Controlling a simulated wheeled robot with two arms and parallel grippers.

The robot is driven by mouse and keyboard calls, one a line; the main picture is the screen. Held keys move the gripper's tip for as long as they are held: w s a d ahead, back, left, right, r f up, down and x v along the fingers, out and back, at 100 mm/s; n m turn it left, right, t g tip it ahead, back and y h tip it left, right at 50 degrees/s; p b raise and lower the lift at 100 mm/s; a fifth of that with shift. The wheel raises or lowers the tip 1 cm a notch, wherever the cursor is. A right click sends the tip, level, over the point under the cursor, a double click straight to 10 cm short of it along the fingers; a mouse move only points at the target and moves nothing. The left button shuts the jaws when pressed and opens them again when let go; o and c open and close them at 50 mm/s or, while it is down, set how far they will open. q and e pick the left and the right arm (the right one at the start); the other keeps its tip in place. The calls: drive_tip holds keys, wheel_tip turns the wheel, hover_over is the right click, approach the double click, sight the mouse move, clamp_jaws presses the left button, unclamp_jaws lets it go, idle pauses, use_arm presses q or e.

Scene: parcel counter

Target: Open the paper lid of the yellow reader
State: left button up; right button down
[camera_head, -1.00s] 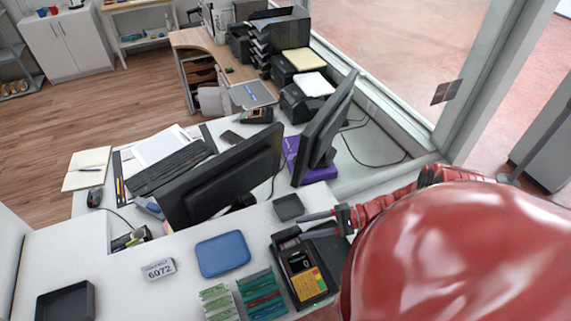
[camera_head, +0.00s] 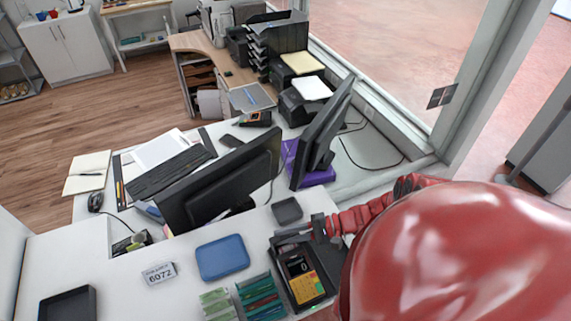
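The yellow reader (camera_head: 302,286) is a dark card terminal with a yellow face and a small screen, lying on the white counter at the lower middle. My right gripper (camera_head: 282,237) is at the reader's far end, with its fingers pointing left across the top. It covers part of that end, so I cannot tell whether the paper lid is shut or raised, or whether the fingers touch it. The fingers are too small to tell open from shut. My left gripper is not in view.
A blue tray (camera_head: 222,257), a small dark tray (camera_head: 287,210), green and teal card holders (camera_head: 262,297) and a 6072 sign (camera_head: 159,273) lie around the reader. Two monitors (camera_head: 222,188) stand behind. My large red arm hides the counter's right side.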

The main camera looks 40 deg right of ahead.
idle(0.4)
drive_tip(key=shift+w+d+r+m+g, duration=0.15)
drive_tip(key=shift+w+m+g, duration=0.2)
drive_tip(key=shift+m, duration=0.25)
drive_tip(key=shift+w+m+g, duration=0.55)
drive_tip(key=shift+w+m, duration=0.1)
drive_tip(key=shift+m, duration=0.25)
drive_tip(key=shift+w+d+m+g+b, duration=0.15)
drive_tip(key=shift+w+m+g+b, duration=0.35)
drive_tip(key=shift+m, duration=0.1)
drive_tip(key=shift+w+f+m+b, duration=0.15)
drive_tip(key=shift+f+m+b, duration=0.1)
drive_tip(key=shift+m+b, duration=0.05)
drive_tip(key=m+b, duration=0.1)
drive_tip(key=w+g+b, duration=0.1)
drive_tip(key=b, duration=0.1)
drive_tip(key=shift+d+f+m, duration=0.25)
drive_tip(key=shift+f+m, duration=0.15)
drive_tip(key=shift+w+m+g+b, duration=0.35)
drive_tip(key=shift+m+g+b, duration=0.4)
drive_tip(key=shift+b, duration=1.1)
